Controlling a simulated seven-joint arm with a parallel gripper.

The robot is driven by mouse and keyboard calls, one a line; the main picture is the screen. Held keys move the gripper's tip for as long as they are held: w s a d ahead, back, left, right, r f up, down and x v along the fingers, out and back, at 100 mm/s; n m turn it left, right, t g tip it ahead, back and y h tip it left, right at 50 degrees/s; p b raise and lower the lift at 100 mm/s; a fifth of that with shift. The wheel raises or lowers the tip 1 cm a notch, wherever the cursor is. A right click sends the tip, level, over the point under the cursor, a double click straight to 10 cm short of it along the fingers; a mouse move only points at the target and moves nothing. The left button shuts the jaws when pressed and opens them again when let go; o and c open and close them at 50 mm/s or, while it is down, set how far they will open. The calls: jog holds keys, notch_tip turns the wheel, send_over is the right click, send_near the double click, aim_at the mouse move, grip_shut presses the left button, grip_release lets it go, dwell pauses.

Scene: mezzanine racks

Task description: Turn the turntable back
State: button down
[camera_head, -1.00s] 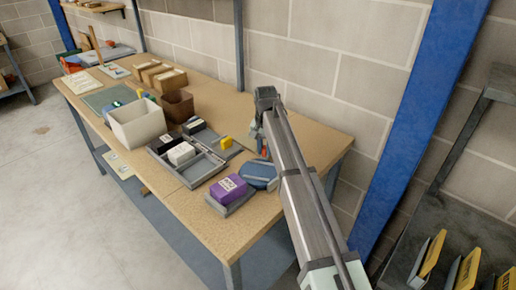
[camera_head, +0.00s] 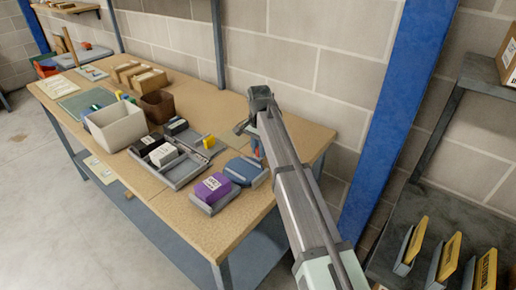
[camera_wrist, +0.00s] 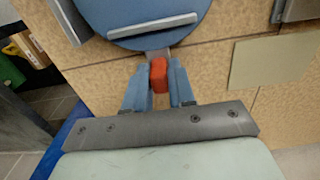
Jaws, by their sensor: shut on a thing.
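The turntable is a round blue disc with grey rails on top; it fills the top of the wrist view (camera_wrist: 145,14) and sits near the bench's right end in the head view (camera_head: 243,168). An orange-red grip (camera_wrist: 158,76) sticks out from its rim on a short grey stem. My gripper (camera_wrist: 158,88) is shut on this grip, one blue finger on each side. In the head view my arm reaches over the bench's right end and partly hides the gripper and grip.
A purple box (camera_head: 212,187) stands in a grey holder just left of the turntable. A grey divided tray (camera_head: 180,172), a white bin (camera_head: 117,126) and a brown bin (camera_head: 157,106) stand farther left. A blue post (camera_head: 384,130) rises right of the bench (camera_head: 215,235).

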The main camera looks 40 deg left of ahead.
jog(key=shift+d, duration=0.1)
jog(key=c, duration=1)
grip_release()
jog(key=shift+c, duration=0.2)
jog(key=shift+r, duration=0.1)
notch_tip(320, 180, up, 14)
jog(key=shift+f, duration=0.2)
